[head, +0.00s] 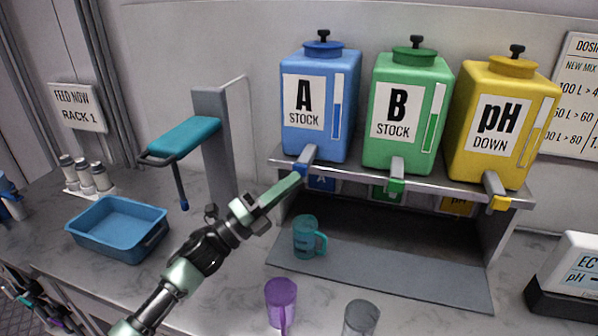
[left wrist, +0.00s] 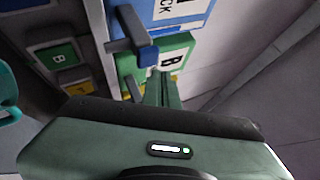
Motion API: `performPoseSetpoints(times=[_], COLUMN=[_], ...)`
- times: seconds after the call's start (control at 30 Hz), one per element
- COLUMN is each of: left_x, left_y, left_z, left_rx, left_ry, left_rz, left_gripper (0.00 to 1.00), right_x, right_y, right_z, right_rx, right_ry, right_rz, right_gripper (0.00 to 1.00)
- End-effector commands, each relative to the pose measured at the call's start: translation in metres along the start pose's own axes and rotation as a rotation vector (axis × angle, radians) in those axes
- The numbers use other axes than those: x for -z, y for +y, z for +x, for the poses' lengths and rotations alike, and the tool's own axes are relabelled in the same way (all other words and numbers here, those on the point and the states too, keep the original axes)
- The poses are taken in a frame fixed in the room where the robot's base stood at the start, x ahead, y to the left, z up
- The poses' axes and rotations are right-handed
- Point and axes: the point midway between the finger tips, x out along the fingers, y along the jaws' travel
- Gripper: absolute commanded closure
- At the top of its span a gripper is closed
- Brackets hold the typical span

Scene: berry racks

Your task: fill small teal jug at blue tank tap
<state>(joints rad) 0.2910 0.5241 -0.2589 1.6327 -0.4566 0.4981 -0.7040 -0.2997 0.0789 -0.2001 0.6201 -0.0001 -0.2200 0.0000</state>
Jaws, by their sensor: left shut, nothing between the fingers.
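The small teal jug (head: 305,240) stands upright on the grey mat below the shelf, under the blue tank tap, with its handle to the right. Its teal edge shows at the left of the left wrist view (left wrist: 8,95). I cannot tell how full it is. The blue tank (head: 338,133), marked A STOCK, sits on the shelf. Its grey tap (head: 309,154) has a blue end, also in the left wrist view (left wrist: 147,55). My left gripper (head: 297,180) is shut and empty, its fingertips close to this tap; contact is unclear. My right gripper is not in view.
Green tank B (head: 407,148) and yellow pH tank (head: 488,168) stand to the right on the metal shelf (head: 430,180). A purple jug (head: 281,300) and a grey jug (head: 361,318) stand in front. A blue tray (head: 120,245) and teal-topped stand (head: 215,145) are left.

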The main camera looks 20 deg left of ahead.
Motion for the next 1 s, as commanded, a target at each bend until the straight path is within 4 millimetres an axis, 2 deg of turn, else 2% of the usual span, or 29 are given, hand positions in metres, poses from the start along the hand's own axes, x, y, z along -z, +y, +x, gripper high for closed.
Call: performPoseSetpoints(times=[1.0], left_x=[-0.0043], left_y=[0.0043], left_z=[0.0062], left_rx=[0.0], left_ry=[0.0], left_rz=[0.0], left_gripper=[1.0], right_x=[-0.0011], right_y=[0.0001], right_z=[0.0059], right_rx=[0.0], right_ry=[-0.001], right_rz=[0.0], right_gripper=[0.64])
